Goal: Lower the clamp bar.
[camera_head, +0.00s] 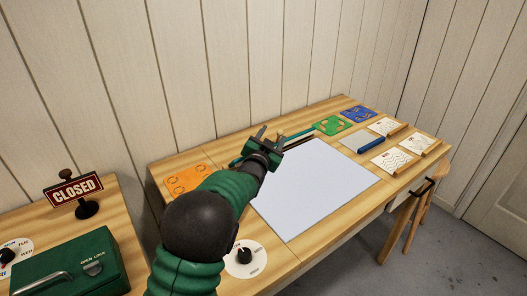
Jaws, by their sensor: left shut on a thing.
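The clamp bar (300,135) is a slim green bar along the far edge of the pale sheet (318,183) on the wooden bench. My left gripper (271,133) is over the bar's middle, at the sheet's upper left corner, and is shut on it. The gripper and forearm hide part of the bar, and I cannot tell how far it stands above the sheet. My right gripper is out of view.
An orange stencil (187,179), a green stencil (332,125) and a blue stencil (359,115) lie on the bench. A blue-handled squeegee (371,144) and patterned cards (394,160) are at right. A white dial (244,259) is at the front. A CLOSED sign (73,190) and green box (72,264) stand left.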

